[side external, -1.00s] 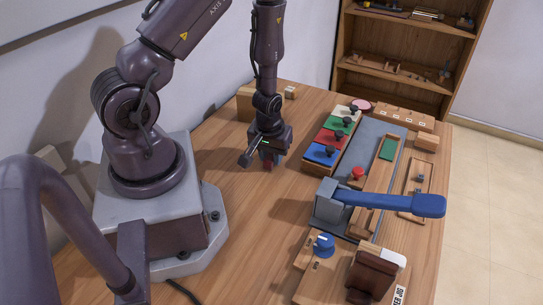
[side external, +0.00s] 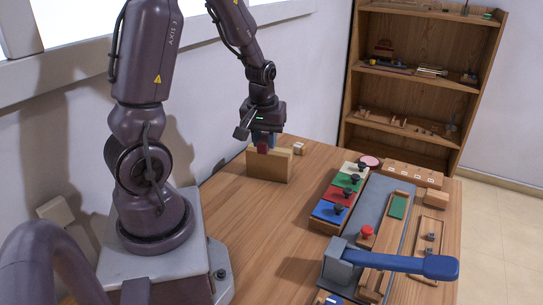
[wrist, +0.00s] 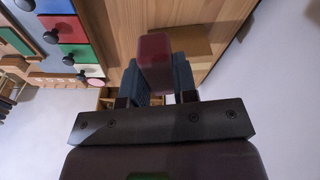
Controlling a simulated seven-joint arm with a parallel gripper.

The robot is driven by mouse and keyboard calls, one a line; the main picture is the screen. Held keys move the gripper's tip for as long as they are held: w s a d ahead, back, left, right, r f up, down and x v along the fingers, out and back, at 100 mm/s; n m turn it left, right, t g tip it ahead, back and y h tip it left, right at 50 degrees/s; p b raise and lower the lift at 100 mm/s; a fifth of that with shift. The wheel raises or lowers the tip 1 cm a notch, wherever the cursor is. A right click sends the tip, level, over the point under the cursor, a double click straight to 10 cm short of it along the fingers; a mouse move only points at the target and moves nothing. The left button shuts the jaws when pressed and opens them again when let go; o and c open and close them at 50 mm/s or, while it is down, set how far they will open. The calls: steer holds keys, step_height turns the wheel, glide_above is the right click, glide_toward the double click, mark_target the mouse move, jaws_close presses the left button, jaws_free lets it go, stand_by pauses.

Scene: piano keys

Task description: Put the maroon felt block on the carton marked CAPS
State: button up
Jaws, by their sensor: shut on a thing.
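The maroon felt block (side external: 263,148) is held between the fingers of my gripper (side external: 263,139), which is shut on it. In the wrist view the maroon block (wrist: 154,58) sticks out past the fingertips. A tan carton (side external: 270,166) stands on the table below, near the wall. My gripper is over or just in front of it, and I cannot tell if the block touches it. Part of the carton (wrist: 190,45) shows behind the block in the wrist view. No CAPS marking is readable on it.
A small pale block (side external: 299,148) sits just right of the carton. A box with coloured panels and dark knobs (side external: 340,198) stands to the right. A blue lever (side external: 405,263) lies across the front right. The table between the box and my base is clear.

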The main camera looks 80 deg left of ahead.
steer(key=s+a+r+m, duration=0.2)
steer(key=s+a+r, duration=0.15)
steer(key=r, duration=0.25)
steer(key=m, duration=0.1)
glide_above(270, 162)
steer(key=s, duration=0.2)
step_height(270, 162, down, 5)
steer(key=a+f, duration=0.1)
steer(key=w+f, duration=0.1)
steer(key=f, duration=0.1)
steer(key=w+a+f, duration=0.1)
steer(key=shift+w+a+f, duration=0.15)
steer(key=shift+a+f, duration=0.1)
steer(key=shift+a, duration=0.1)
steer(key=shift+w+a+f, duration=0.1)
steer(key=shift+f, duration=0.1)
steer(key=shift+w+a+f, duration=0.1)
steer(key=shift+a+f, duration=0.05)
steer(key=shift+f, duration=1.6)
steer(key=shift+f, duration=0.15)
steer(key=o, duration=0.9)
